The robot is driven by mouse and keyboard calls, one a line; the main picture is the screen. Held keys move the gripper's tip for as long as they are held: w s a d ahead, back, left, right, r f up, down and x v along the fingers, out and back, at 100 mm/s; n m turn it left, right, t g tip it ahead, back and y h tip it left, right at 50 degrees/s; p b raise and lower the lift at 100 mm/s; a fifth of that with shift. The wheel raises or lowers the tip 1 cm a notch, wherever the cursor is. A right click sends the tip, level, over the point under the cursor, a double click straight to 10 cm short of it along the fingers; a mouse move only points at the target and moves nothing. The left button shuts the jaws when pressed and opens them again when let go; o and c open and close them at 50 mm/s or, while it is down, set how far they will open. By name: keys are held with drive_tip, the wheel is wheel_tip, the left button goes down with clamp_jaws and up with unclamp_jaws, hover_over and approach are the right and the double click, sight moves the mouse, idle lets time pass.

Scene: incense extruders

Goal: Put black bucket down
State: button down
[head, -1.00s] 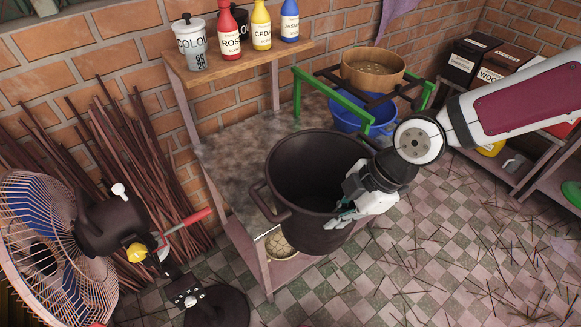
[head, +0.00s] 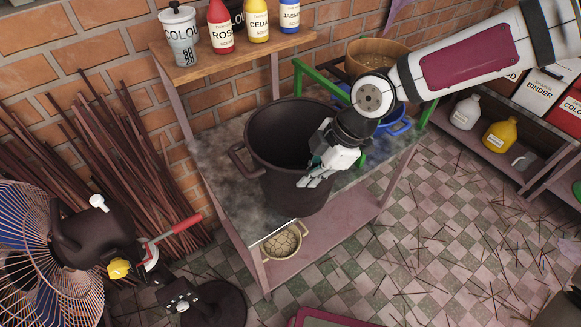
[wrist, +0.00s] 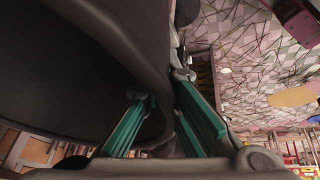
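The black bucket (head: 283,185) is upright over the front part of the worktable's grey top (head: 222,165); its lower edge overlaps the table's front edge. I cannot tell whether its base touches the top. Its left side handle (head: 240,160) sticks out toward the left. My gripper (head: 318,168) is at the bucket's right side. In the wrist view, its teal-padded fingers (wrist: 163,100) straddle the bucket's dark rim and wall (wrist: 130,40), one inside and one outside. The gripper looks shut on that wall.
A green frame (head: 318,80) with a wooden bowl (head: 378,55) and blue bucket (head: 396,124) stands right behind. A shelf (head: 240,55) with bottles rises behind. A fan (head: 45,255) stands left. The table's left part is clear.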

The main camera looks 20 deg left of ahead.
drive_tip(key=w+a+f+p, duration=0.1)
drive_tip(key=w+a+f, duration=0.3)
drive_tip(key=a, duration=0.1)
drive_tip(key=shift+a, duration=0.25)
drive_tip(key=shift+f, duration=0.15)
drive_tip(key=c, duration=1.8)
unclamp_jaws()
drive_tip(key=s+b+v, duration=0.1)
drive_tip(key=v, duration=1.1)
drive_tip(key=shift+w+d, duration=0.15)
drive_tip(key=shift+w, duration=0.3)
